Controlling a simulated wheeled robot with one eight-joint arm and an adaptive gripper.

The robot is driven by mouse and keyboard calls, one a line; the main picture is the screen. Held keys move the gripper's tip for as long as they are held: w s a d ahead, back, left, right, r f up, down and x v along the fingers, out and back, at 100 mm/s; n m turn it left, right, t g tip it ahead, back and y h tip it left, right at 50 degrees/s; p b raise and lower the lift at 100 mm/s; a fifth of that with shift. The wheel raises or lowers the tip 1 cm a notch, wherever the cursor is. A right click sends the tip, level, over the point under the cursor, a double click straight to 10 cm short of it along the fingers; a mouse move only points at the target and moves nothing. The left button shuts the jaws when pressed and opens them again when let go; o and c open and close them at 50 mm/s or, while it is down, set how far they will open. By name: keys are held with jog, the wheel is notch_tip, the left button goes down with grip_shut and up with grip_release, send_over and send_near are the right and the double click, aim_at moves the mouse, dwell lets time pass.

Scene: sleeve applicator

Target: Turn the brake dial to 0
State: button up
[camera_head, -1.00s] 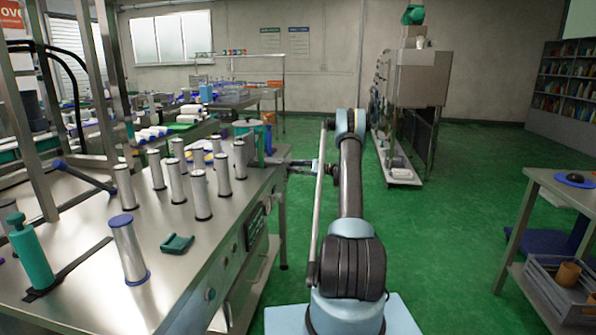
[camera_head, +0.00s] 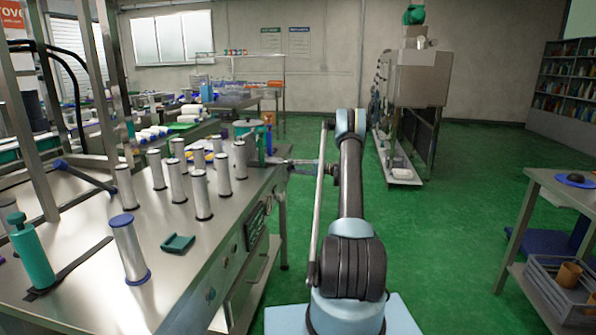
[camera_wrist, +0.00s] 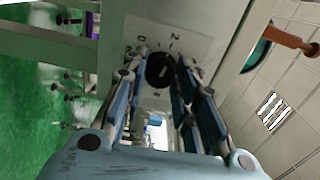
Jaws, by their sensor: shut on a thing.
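The brake dial (camera_wrist: 159,68) is a round black knob on a pale plate (camera_wrist: 190,41) in the wrist view. A 2 is printed above its right side, and other marks around it are small or partly covered. My gripper (camera_wrist: 162,74) has one finger on each side of the dial and is shut on it. The fingers hide the sides of the knob, so its exact setting cannot be read. In the head view my gripper (camera_head: 290,163) reaches left to the far right end of the steel bench (camera_head: 75,300); the dial cannot be made out there.
Several metal cylinders (camera_head: 125,187) stand on the bench left of my arm. Green floor (camera_head: 450,230) is open to the right, up to a side table (camera_head: 565,190).

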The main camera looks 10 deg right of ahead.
jog(key=n, duration=0.5)
jog(key=shift+s+a+f+n, duration=0.15)
jog(key=shift+a+n, duration=0.1)
jog(key=shift+n, duration=0.15)
jog(key=n, duration=0.5)
jog(key=shift+d+n, duration=0.15)
jog(key=shift+n, duration=0.25)
jog(key=o, duration=1.1)
jog(key=v, duration=1.2)
jog(key=shift+w, duration=0.2)
